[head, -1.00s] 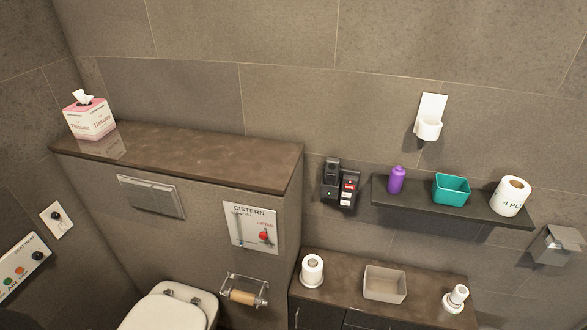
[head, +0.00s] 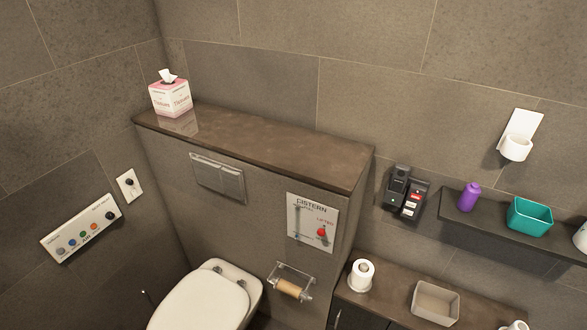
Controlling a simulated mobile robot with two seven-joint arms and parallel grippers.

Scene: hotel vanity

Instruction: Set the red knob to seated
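A red knob (head: 322,232) sits on the white panel marked CISTERN (head: 301,213), on the side of the boxed-in wall to the right of the flush plate. The word next to the knob appears to be LIFTED. A slot or rod runs up the panel to the left of the knob. Neither of my grippers shows in the head view.
A toilet (head: 205,300) stands below the flush plate (head: 218,178). A paper holder (head: 291,283) juts out under the panel. A tissue box (head: 170,94) stands on the ledge (head: 260,150). A low cabinet with a beige bin (head: 435,302) is at right.

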